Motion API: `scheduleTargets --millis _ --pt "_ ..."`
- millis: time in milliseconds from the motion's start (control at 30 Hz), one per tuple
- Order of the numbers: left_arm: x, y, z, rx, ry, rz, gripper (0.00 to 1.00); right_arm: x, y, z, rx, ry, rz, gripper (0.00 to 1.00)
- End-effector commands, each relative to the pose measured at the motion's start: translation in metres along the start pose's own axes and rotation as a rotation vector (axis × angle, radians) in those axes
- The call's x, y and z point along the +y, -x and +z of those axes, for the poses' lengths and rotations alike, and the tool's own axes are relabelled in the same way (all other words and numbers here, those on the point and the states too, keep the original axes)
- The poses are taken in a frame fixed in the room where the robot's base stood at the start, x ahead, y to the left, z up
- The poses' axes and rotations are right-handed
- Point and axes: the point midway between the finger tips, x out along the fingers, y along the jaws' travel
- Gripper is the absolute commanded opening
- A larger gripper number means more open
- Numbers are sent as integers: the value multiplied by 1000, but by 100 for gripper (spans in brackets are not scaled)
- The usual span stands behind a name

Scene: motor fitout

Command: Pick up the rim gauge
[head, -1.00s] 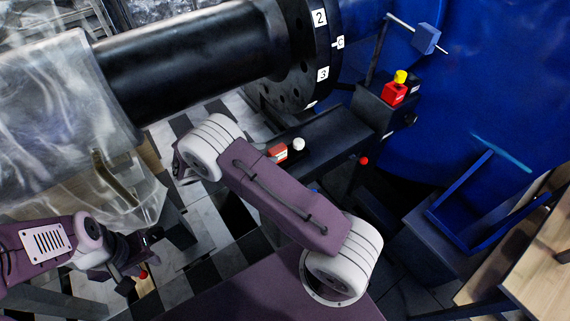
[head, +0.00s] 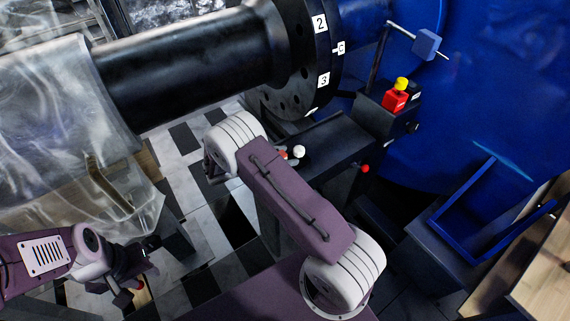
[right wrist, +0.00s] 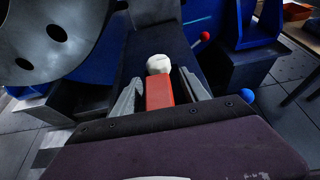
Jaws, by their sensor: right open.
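A red block with a white round knob (right wrist: 159,88) sits on a dark ledge. In the right wrist view it stands between the two grey fingers of my right gripper (right wrist: 160,92), which is open around it. In the head view the white knob (head: 299,151) shows, while my right arm hides most of the red block and the right gripper. A second red block with a yellow knob (head: 397,97) stands on a dark post. No label shows which is the rim gauge. My left gripper (head: 140,268) is at the lower left, its finger gap unclear.
A black shaft (head: 190,62) with a numbered flange (head: 318,60) lies above the ledge (head: 335,140). A blue block on a rod (head: 428,44) juts out beside a big blue housing (head: 500,80). A blue bracket (head: 475,225) and wooden surface (head: 545,270) are at right.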

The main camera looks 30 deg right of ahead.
Motion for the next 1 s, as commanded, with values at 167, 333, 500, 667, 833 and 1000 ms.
scheduleTargets --millis 167,333,500,667,833,1000 --pt "0 0 0 0 0 0 36 0 0 0 0 0 0 11" --pt "0 0 0 0 0 0 36 0 0 0 0 0 0 0" --pt "0 0 0 0 0 0 36 0 0 0 0 0 0 0" --pt "0 0 0 0 0 0 36 0 0 0 0 0 0 0" --pt "0 0 0 0 0 0 36 0 0 0 0 0 0 0" --pt "0 0 0 0 0 0 36 0 0 0 0 0 0 0"
